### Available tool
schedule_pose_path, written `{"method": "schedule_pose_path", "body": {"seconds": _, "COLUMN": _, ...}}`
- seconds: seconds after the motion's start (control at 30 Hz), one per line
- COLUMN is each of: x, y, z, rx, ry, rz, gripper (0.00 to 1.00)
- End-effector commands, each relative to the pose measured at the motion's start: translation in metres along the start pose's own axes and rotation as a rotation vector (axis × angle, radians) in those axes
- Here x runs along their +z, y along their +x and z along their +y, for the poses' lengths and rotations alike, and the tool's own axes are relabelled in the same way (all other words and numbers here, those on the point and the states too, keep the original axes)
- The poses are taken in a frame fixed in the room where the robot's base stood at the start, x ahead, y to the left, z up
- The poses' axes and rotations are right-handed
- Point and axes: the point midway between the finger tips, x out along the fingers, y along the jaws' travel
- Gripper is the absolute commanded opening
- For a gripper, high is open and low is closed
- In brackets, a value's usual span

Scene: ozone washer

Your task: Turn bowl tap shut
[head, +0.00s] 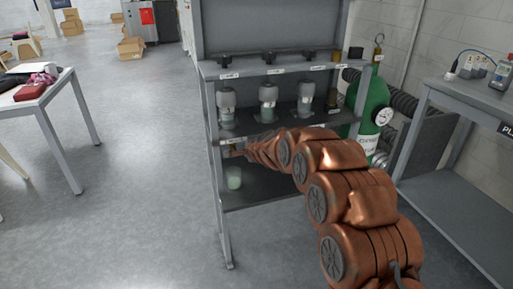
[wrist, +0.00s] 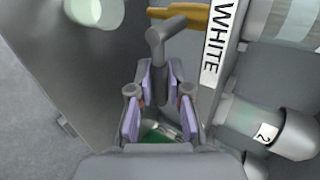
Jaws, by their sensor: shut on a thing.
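In the wrist view my gripper (wrist: 160,82) has its two purple-padded fingers closed on the grey stem of a T-shaped tap handle (wrist: 156,38). The crossbar of the handle sticks out above the fingertips, tilted up to the right. A brass tap piece (wrist: 188,13) lies just behind it, beside a label reading WHITE (wrist: 219,45). In the head view my copper arm reaches in under the middle shelf of the rack and hides most of the gripper and tap. A small cup with pale green content (head: 233,178) stands on the lower shelf.
The grey rack (head: 213,135) holds several capped jars (head: 268,103) on its middle shelf, close above my arm. A green cylinder (head: 373,108) with a gauge stands to the right, and a grey bench (head: 440,190) beyond it. The floor to the left is open.

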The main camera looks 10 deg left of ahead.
Motion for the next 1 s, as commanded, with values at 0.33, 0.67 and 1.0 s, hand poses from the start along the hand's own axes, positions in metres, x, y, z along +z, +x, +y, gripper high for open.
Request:
{"method": "schedule_pose_path", "body": {"seconds": 0.33, "x": 0.0069, "y": -0.001, "z": -0.0034, "rx": -0.003, "ry": -0.029, "rz": 0.009, "gripper": 0.0}}
{"method": "schedule_pose_path", "body": {"seconds": 0.67, "x": 0.0065, "y": -0.001, "z": -0.0028, "rx": -0.002, "ry": -0.029, "rz": 0.009, "gripper": 0.24}}
{"method": "schedule_pose_path", "body": {"seconds": 1.0, "x": 0.005, "y": -0.0006, "z": -0.0016, "rx": 0.0, "ry": -0.026, "rz": 0.01, "gripper": 0.44}}
